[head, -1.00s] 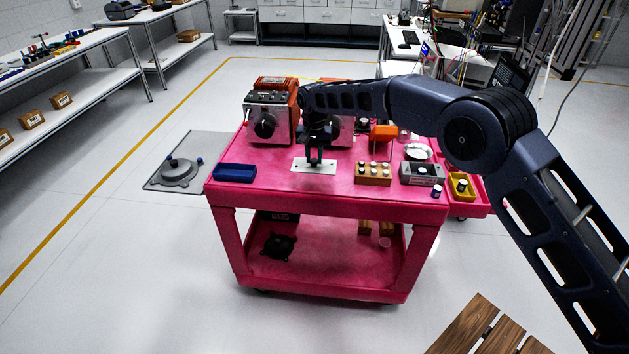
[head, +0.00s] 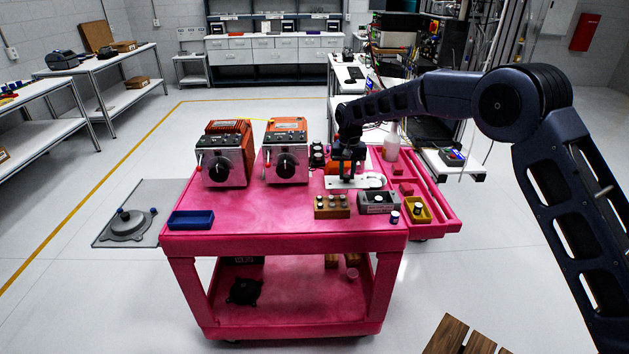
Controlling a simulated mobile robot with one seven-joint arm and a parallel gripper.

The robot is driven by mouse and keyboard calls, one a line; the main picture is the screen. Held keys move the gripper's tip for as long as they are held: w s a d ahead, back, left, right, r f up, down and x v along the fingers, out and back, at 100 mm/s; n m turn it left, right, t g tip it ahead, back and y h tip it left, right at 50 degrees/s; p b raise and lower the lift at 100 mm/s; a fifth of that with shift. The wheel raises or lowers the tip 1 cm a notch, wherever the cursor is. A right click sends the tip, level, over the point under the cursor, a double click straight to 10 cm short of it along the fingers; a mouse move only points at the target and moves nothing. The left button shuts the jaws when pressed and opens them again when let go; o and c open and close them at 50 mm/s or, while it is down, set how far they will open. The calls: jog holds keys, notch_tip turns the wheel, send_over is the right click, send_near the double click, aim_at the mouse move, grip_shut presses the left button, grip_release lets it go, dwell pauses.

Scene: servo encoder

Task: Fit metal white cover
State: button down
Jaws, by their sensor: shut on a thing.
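The white metal cover (head: 336,183) is a flat plate at the right part of the pink cart top. My gripper (head: 346,173) points down and is shut on it from above. The plate looks about level and seems to be held over the cart, behind a wooden block with knobs (head: 332,207). A round white piece (head: 375,180) shows at the plate's right end; I cannot tell whether they touch. Two orange-and-grey servo units with black dials, a left one (head: 222,160) and a right one (head: 286,158), stand at the back left of the cart.
A grey box (head: 378,203), a yellow bin (head: 417,211) and a small blue-white cylinder (head: 394,217) are at the cart's right front. A blue tray (head: 191,220) lies at the left. A white bottle (head: 391,147) stands behind. The cart's (head: 260,215) middle front is clear.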

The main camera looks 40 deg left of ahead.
jog(key=w+d+r, duration=0.2)
jog(key=w+d, duration=0.6)
jog(key=d, duration=0.1)
jog(key=shift+w+f, duration=0.2)
jog(key=shift+f, duration=3.4)
jog(key=shift+f, duration=0.55)
jog(key=c, duration=1.1)
grip_release()
jog(key=shift+c, duration=0.5)
jog(key=shift+r, duration=0.1)
notch_tip(320, 180, up, 7)
jog(key=shift+r, duration=0.15)
jog(key=shift+r, duration=0.1)
